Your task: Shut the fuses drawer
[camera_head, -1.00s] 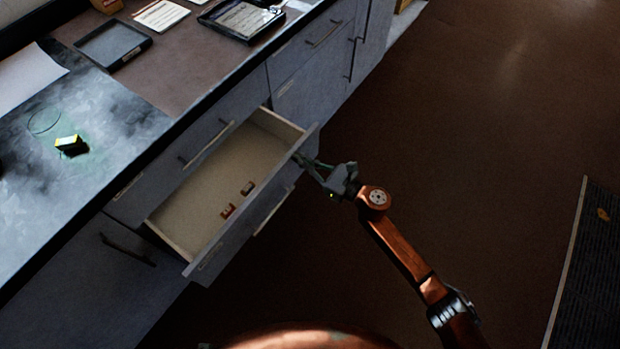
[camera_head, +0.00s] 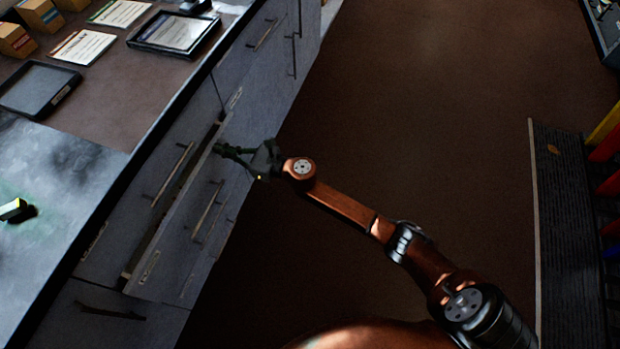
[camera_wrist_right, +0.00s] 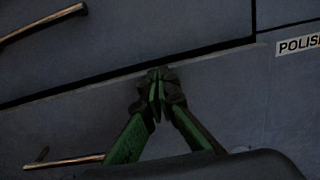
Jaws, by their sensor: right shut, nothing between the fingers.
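The drawer (camera_head: 178,238) stands out only slightly from the grey cabinet, with a narrow gap along its top edge in the head view. Its inside is almost wholly hidden. Its label is too small to read. My right gripper (camera_head: 218,150) is shut and empty, its fingertips at the far upper part of the drawer front. In the right wrist view the closed fingertips (camera_wrist_right: 158,88) are at the top edge of the drawer front (camera_wrist_right: 85,125), below a dark seam; I cannot tell if they touch. My left gripper is not in view.
Another drawer with a bar handle (camera_head: 170,172) is above it. The worktop holds a dark tray (camera_head: 40,88), a framed sheet (camera_head: 172,33), cards and several boxes. A white label (camera_wrist_right: 298,45) starting "POLIS" is at right in the wrist view. The brown floor (camera_head: 400,120) is open.

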